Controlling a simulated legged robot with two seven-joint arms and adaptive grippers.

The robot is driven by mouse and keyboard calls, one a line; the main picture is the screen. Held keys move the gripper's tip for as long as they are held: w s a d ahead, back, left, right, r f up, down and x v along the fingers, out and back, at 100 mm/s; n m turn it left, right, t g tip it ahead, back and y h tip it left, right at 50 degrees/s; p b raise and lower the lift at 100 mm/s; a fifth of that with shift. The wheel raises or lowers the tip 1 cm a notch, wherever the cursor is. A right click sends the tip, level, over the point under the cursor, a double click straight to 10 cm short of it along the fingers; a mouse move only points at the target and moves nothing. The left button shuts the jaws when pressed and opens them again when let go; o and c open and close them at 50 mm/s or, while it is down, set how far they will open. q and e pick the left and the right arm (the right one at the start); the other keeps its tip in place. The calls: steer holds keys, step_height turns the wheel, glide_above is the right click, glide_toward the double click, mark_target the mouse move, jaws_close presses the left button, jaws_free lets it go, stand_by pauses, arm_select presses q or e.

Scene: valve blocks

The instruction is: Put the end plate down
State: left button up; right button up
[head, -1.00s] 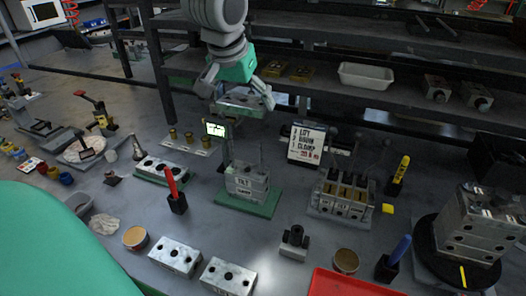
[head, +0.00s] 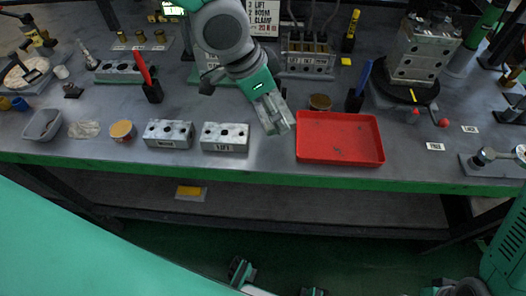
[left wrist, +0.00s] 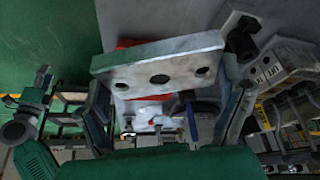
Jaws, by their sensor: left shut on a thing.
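The red tray (head: 340,142) is empty, just right of my gripper. A round tin (head: 320,102) and a blue-handled tool (head: 360,85) stand behind the tray. The bench's green front edge (head: 240,174) is close.

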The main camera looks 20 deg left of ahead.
arm_select(q)
steer(key=b, duration=0.2)
glide_above(275, 143)
steer(key=f, duration=0.6)
steer(key=shift+s+a, duration=0.3)
steer(key=shift+a+f, duration=0.15)
steer(key=shift+f, duration=0.35)
step_height(275, 143, down, 3)
steer(key=shift+f+b, duration=0.1)
steer(key=shift+b, duration=0.3)
steer(key=shift+f, duration=0.1)
steer(key=o, duration=1.2)
